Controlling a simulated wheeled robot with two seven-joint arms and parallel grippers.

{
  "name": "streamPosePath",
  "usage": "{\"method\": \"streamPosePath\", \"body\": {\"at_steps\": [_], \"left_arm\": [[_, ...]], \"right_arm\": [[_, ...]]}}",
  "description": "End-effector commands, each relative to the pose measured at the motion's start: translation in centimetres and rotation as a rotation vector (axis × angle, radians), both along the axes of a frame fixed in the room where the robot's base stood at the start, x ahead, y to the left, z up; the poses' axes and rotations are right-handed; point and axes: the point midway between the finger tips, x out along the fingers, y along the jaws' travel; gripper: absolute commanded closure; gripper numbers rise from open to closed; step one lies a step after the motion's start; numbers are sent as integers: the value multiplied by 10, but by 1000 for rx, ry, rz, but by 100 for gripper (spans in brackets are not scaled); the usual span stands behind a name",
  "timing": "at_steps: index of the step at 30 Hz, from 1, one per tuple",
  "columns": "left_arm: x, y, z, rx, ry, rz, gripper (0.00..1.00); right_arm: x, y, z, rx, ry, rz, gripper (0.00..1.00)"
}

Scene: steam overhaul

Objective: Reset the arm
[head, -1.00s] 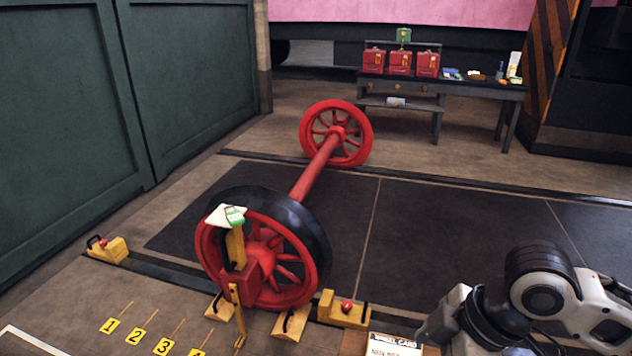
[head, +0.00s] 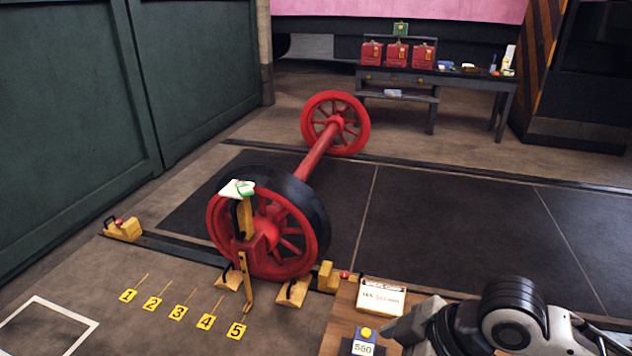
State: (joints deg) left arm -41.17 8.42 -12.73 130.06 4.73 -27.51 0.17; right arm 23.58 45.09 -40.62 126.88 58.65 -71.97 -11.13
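My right arm (head: 510,318) comes in at the lower right of the head view, over the corner of a small wooden table (head: 340,322). Its gripper fingers are not clearly visible, so I cannot tell whether they are open or shut. My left arm and gripper are out of view. A red wheelset stands across the floor, with its near wheel (head: 292,205) at the middle left and its far wheel (head: 313,118) further back, joined by a red axle (head: 316,152). A yellow upright gauge (head: 246,222) with a white and green top (head: 237,189) stands at the near wheel.
A white card (head: 381,298) and a block marked 550 (head: 364,341) are on the wooden table. Yellow chocks (head: 123,229) lie along the rail. Numbered floor marks (head: 178,312) run at the lower left. A bench (head: 475,80) with red boxes (head: 397,55) stands at the back.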

Motion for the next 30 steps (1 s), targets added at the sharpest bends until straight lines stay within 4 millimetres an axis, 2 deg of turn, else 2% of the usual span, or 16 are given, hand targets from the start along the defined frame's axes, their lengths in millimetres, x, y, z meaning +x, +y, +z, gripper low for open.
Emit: {"method": "streamPosePath", "body": {"at_steps": [6,10,14,19,24,30], "left_arm": [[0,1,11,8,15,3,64],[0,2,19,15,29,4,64],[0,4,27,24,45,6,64],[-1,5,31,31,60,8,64],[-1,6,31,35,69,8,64],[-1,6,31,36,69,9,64]], "right_arm": [[2,30,0,184,-38,-161,13],[3,38,-2,316,-72,-348,13],[-6,22,-14,394,-117,-593,13],[-35,-14,-35,377,-173,-832,13],[-58,-36,-47,333,-206,-927,13],[-60,-38,-48,329,-210,-936,13]]}}
